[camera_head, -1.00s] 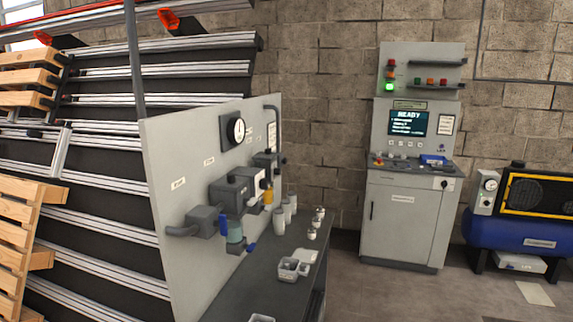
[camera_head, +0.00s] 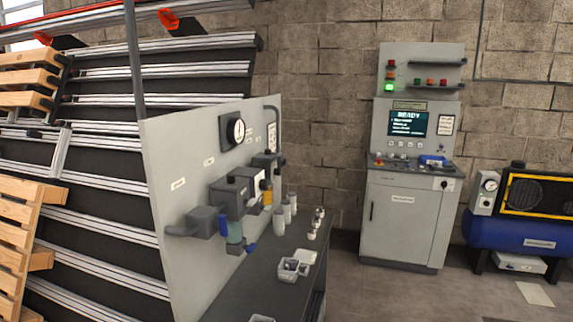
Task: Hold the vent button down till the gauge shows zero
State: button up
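A round white-faced gauge (camera_head: 236,130) in a dark square mount sits high on the grey upright panel (camera_head: 170,150). Its needle stands near vertical, but the scale is too small to read. Below it, grey valve blocks (camera_head: 228,197) and pipes run along the panel, with a blue part, a yellow part and a greenish bowl (camera_head: 235,232) among them. I cannot tell which part is the vent button; small dark knobs top some blocks. My gripper is not in view.
The dark bench (camera_head: 255,285) below the panel holds white cylinders, small fittings and a grey divided tray (camera_head: 289,270). A control cabinet (camera_head: 405,215) with a READY screen and lit green lamp stands behind. A blue compressor (camera_head: 520,232) is at right.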

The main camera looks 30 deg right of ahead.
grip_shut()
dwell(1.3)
